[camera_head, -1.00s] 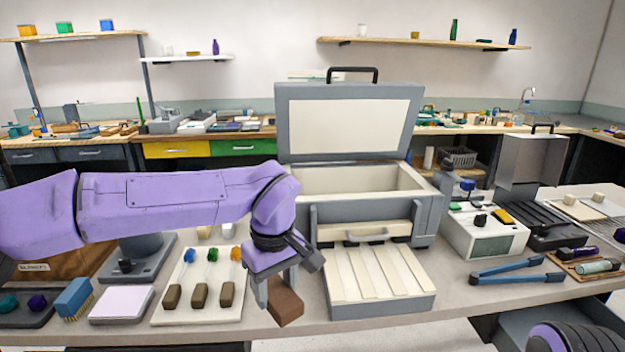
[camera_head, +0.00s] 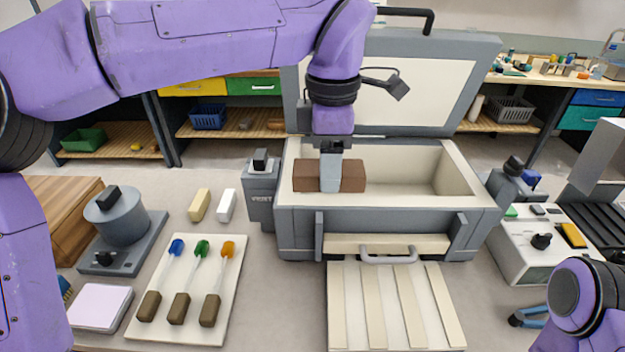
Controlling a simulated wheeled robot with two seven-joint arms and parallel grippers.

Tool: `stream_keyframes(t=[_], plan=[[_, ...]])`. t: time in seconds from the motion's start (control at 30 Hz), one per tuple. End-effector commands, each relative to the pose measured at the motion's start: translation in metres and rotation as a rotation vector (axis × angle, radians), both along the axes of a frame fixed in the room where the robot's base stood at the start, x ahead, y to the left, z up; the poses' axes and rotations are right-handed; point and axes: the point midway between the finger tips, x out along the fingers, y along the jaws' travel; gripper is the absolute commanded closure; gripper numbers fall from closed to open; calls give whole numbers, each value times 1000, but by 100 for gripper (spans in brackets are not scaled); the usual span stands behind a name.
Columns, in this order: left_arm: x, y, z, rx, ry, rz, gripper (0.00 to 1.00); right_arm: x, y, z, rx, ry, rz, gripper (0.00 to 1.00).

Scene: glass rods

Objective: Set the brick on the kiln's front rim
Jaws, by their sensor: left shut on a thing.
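The brown brick (camera_head: 353,176) is held level, its long side running left to right, over the left front part of the kiln's opening. My left gripper (camera_head: 330,180) comes down from above and is shut around the brick's middle, hiding that part. The kiln (camera_head: 297,232) stands open with its lid (camera_head: 420,90) raised at the back. The brick's lower edge appears close to the kiln's front rim (camera_head: 400,207); I cannot tell whether they touch. My right arm shows at the lower right, but its gripper is out of view.
A slatted panel (camera_head: 387,310) lies in front of the kiln. A board (camera_head: 190,335) with three coloured-tip rods is at the left front. A grey box with a switch (camera_head: 260,190) adjoins the kiln's left side, and a white device (camera_head: 525,255) stands to its right.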

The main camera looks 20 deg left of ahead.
Motion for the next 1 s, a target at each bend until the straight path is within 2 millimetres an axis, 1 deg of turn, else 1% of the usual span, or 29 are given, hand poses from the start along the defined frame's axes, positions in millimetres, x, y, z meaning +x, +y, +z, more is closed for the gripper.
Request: stream_keyframes(t=[0.03, 0.07, 0.1, 0.2, 0.43, 0.5, 0.6, 0.8, 0.83, 0.87, 0.9, 0.93, 1.0], plan=[[11, 10, -2, -1, 3, 4, 97, 0, 0, 8, 0, 0, 0, 57], [17, 16, -8, 0, 4, 4, 97, 0, 0, 10, 0, 0, 0, 57], [22, 21, -21, 1, 5, 2, 97, 0, 0, 9, 0, -1, 0, 57], [34, 31, -41, 1, 2, 1, 97, 0, 0, 12, 0, -1, 0, 57], [50, 46, -67, 0, 2, 0, 97, 1, 0, 17, 0, -1, 0, 57], [50, 46, -82, 3, 2, -4, 97, 0, 0, 16, 0, -1, 0, 57], [50, 46, -96, 1, 1, -3, 97, 0, 0, 16, 0, -1, 0, 57], [50, 45, -99, 0, 0, -1, 97, 1, 0, 16, 0, -1, 0, 57], [50, 45, -99, 1, 1, -1, 44, 1, 0, 15, 0, -1, 0, 57], [50, 45, -99, 0, 2, -1, 34, 1, 0, 15, 0, -1, 0, 57], [50, 45, -99, 1, 1, -1, 21, 1, 0, 15, 0, -1, 0, 57], [50, 45, -99, 1, 1, -1, 17, 1, 0, 15, 0, -1, 0, 57], [50, 45, -99, 1, 1, -1, 17, 1, 0, 15, 0, -1, 0, 57]])
